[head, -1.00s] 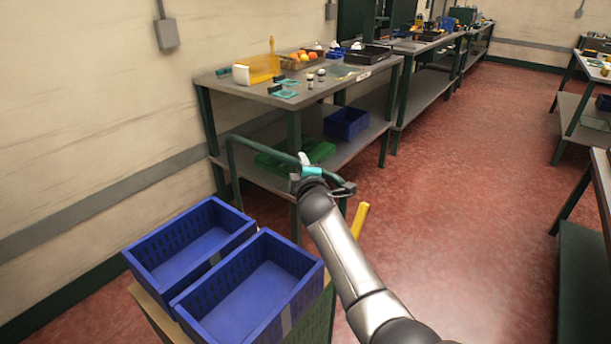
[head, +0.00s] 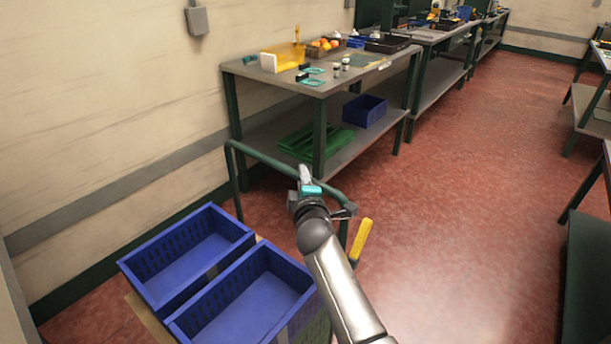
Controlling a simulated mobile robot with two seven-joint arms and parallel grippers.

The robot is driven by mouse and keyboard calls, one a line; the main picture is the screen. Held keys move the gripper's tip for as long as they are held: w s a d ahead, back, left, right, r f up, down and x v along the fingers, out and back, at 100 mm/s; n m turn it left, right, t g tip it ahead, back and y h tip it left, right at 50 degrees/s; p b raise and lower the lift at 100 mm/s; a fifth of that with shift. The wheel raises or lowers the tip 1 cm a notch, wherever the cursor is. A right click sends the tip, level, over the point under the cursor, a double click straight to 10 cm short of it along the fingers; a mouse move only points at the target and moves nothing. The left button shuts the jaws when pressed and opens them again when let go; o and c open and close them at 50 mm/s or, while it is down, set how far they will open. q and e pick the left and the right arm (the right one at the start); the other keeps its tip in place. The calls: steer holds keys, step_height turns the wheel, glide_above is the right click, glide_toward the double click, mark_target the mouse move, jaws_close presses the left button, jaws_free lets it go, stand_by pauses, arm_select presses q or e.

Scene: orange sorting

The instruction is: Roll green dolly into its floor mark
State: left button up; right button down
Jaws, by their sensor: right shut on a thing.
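The dolly's green tubular push handle (head: 268,160) stands upright in the middle of the head view, its bar running from back left to front right. My right gripper (head: 307,183) is shut on this bar, near its right end. Two blue crates (head: 183,255) (head: 262,290) sit side by side at the lower left, in front of the handle. A green mesh side (head: 318,328) shows beside the right crate. The dolly's wheels are hidden. A short yellow bar (head: 361,240) shows right of the handle; I cannot tell if it belongs to a floor mark. My left gripper is out of view.
A workbench (head: 390,70) with trays and oranges stands behind the handle along the wall. Its lower shelf holds a blue bin (head: 364,110) and a green crate (head: 300,143). Open red floor (head: 460,210) lies to the right, with more benches at the right edge.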

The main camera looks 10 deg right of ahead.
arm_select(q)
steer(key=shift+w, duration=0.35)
arm_select(e)
steer(key=shift+s+a+f, duration=0.1)
steer(key=shift+a+f, duration=0.1)
steer(key=c, duration=1)
jaws_free()
steer(key=shift+a, duration=0.1)
steer(key=o, duration=0.3)
steer(key=shift+r, duration=0.1)
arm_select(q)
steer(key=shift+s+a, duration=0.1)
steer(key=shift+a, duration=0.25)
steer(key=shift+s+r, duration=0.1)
arm_select(e)
steer(key=shift+s+r, duration=0.1)
steer(key=shift+s, duration=0.05)
